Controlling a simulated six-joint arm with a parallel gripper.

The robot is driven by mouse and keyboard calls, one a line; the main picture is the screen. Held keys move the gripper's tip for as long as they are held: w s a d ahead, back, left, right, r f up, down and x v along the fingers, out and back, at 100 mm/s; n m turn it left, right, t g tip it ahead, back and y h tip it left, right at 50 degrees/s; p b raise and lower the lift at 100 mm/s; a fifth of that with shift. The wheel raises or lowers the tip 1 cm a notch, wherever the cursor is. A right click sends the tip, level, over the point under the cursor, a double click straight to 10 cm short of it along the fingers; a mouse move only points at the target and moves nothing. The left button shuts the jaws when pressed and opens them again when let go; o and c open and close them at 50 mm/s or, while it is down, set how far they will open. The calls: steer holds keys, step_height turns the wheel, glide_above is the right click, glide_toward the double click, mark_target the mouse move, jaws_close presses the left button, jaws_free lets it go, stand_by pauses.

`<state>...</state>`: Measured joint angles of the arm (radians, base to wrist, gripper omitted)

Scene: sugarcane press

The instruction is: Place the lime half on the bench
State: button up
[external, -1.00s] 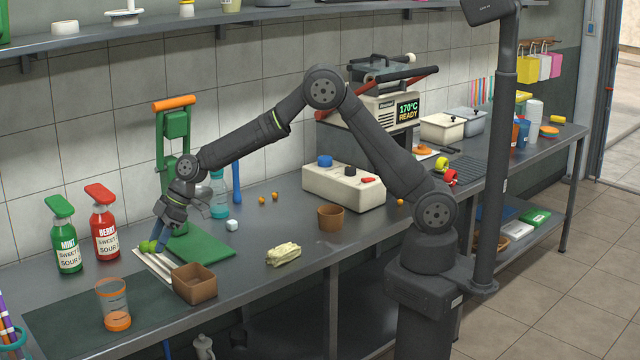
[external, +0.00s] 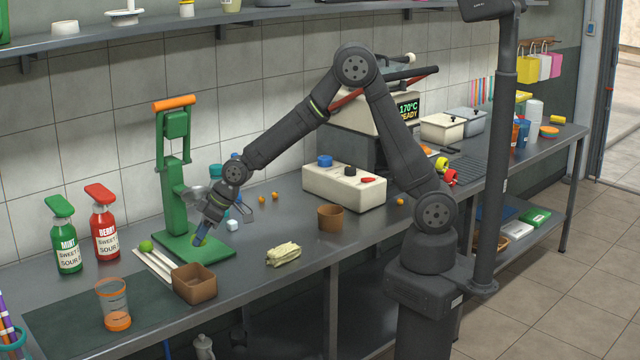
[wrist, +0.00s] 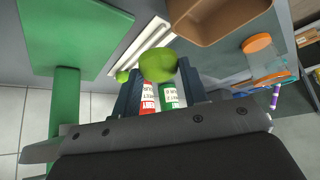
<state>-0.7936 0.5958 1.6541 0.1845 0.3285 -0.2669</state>
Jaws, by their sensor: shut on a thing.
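My gripper (external: 199,240) is low over the green base of the press, its fingers angled down. In the wrist view, my gripper (wrist: 158,80) is shut on a bright green lime half (wrist: 158,65), held between the fingertips. In the external view the held half is mostly hidden by the fingers. A second green lime piece (external: 146,246) sits by the white strips at the left; it also shows in the wrist view (wrist: 122,75). The grey bench (external: 255,300) runs under everything. I cannot tell whether the held half touches the base.
The green press (external: 174,150) rises behind my gripper. White strips (external: 155,264) and a brown square box (external: 194,284) are left and front. A pale crumpled piece (external: 283,254) and a brown cup (external: 331,217) lie right.

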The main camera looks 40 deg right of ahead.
mark_target(299, 217)
steer(key=w+d+f+m, duration=0.1)
steer(key=w+d, duration=0.2)
steer(key=d, duration=0.4)
steer(key=w+d+f+m+t+h, duration=0.1)
steer(key=w+d+m, duration=0.1)
steer(key=w+d, duration=0.2)
steer(key=w+d+f+m+t+h, duration=0.1)
steer(key=w+d+f+m, duration=0.1)
steer(key=d, duration=0.9)
steer(key=shift+w, duration=0.7)
steer(key=d+m, duration=0.1)
steer(key=d, duration=0.2)
steer(key=w+d+f+m+h, duration=0.1)
steer(key=d, duration=0.7)
steer(key=shift+w+d+f+m+h, duration=0.15)
steer(key=shift+w+f+m+h, duration=0.15)
steer(key=shift+w+m+h, duration=0.1)
steer(key=d, duration=0.3)
steer(key=d+f+m, duration=0.1)
steer(key=d, duration=0.3)
steer(key=d+m+h, duration=0.1)
steer(key=d, duration=0.2)
steer(key=shift+s+d+f+t, duration=0.2)
steer(key=shift+s+d+t, duration=0.1)
steer(key=shift+d, duration=0.1)
steer(key=shift+d+m, duration=0.3)
